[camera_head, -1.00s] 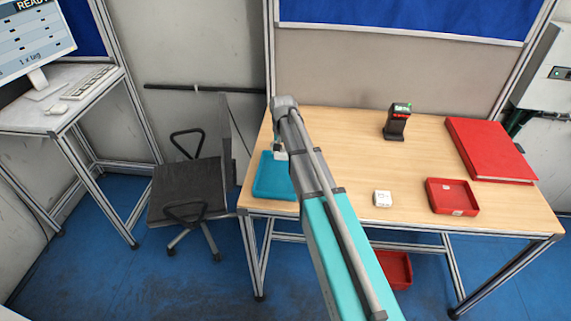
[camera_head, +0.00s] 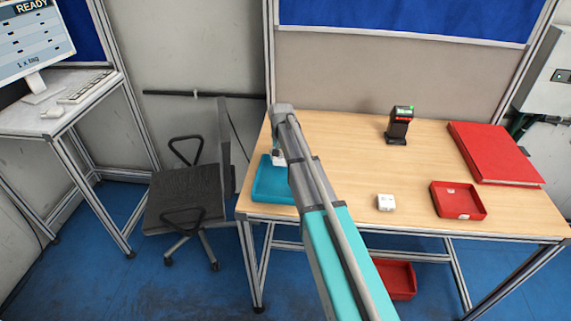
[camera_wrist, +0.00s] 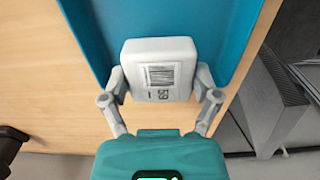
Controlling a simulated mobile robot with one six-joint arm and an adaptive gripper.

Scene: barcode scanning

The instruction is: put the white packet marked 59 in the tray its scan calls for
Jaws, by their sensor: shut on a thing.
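The white packet marked 59 (camera_wrist: 158,50) is held between the two fingers of my gripper (camera_wrist: 161,88), with its barcode and number facing the wrist camera. The blue tray (camera_wrist: 226,25) lies beneath and beyond the packet in the wrist view. In the head view my gripper (camera_head: 278,154) is over the blue tray (camera_head: 270,192) at the table's left end, partly hidden by my arm. The packet shows there as a small white patch (camera_head: 279,161). I cannot tell whether it touches the tray. A red tray (camera_head: 481,203) sits at the right.
Another white packet (camera_head: 386,202) lies on the table (camera_head: 350,150) left of the red tray. A black scanner (camera_head: 398,128) stands at the back, near a large red binder (camera_head: 495,153). A red bin (camera_head: 399,280) is under the table. The screen (camera_head: 30,40) reads READY.

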